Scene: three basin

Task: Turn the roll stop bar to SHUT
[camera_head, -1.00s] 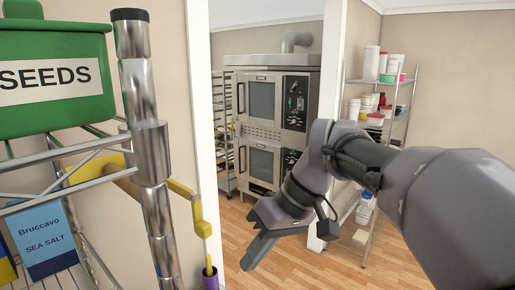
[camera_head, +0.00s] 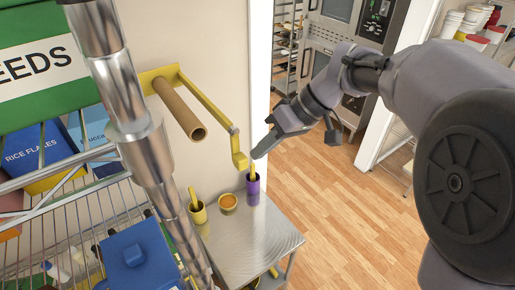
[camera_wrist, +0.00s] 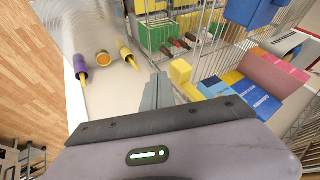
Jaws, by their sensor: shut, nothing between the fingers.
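The roll stop bar (camera_head: 207,103) is a yellow arm on the wall, running from a yellow bracket towards the front right. Its end has a yellow block (camera_head: 240,160) hanging down. A brown cardboard tube (camera_head: 180,110) sticks out beside it, apparently on the same bracket. My gripper (camera_head: 257,154) is shut and empty, its tips just right of the end block; I cannot tell whether they touch. In the wrist view the shut fingers (camera_wrist: 158,90) are beside a yellow block (camera_wrist: 181,72), apparently the bar's end. No SHUT mark is readable.
A metal post (camera_head: 135,120) and wire shelf stand close on the left, with a green SEEDS bin (camera_head: 35,50). Below the bar, a steel table (camera_head: 255,232) holds a purple cup (camera_head: 253,187) and yellow pots. Wooden floor is free on the right.

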